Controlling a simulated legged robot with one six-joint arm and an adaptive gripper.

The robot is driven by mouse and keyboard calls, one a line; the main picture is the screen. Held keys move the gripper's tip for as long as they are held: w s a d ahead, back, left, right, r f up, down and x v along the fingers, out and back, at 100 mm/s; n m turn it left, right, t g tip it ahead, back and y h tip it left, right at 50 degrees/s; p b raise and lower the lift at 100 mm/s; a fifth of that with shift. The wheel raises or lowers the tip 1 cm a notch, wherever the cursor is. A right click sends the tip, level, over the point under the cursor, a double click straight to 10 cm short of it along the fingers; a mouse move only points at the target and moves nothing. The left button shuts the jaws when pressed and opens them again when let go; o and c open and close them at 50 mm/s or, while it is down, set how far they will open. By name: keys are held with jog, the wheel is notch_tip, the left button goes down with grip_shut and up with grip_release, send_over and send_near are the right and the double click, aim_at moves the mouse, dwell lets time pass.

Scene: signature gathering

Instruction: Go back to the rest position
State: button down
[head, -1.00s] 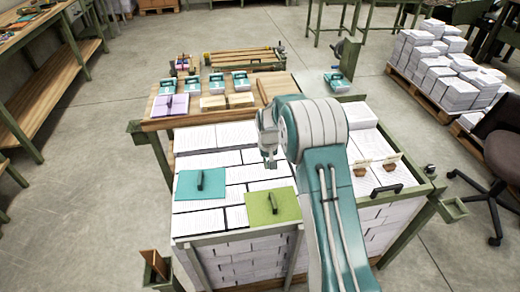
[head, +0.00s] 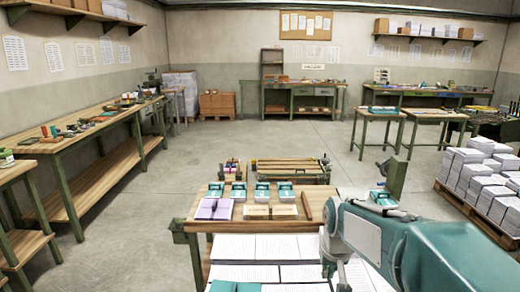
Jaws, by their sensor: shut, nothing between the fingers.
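My arm reaches in from the lower right of the head view, over the paper stacks. My gripper (head: 343,279) hangs at its end near the bottom edge, small and partly cut off. It is shut and holds nothing. White paper stacks (head: 262,247) lie below and to its left. A teal board (head: 235,286) just shows at the bottom edge, left of the gripper and apart from it.
A wooden worktop (head: 225,226) ahead holds teal-and-white blocks (head: 238,191) and a purple pad (head: 214,209). A long bench (head: 85,150) runs along the left wall. Paper piles (head: 478,180) stand on a pallet at right. Open floor (head: 225,150) lies beyond the worktop.

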jog(key=s+r+t, duration=0.1)
jog(key=s+r, duration=0.1)
jog(key=s, duration=0.8)
jog(key=s+r+t, duration=0.1)
jog(key=s, duration=0.9)
jog(key=shift+s+r+t, duration=0.35)
jog(key=shift+r+t, duration=0.05)
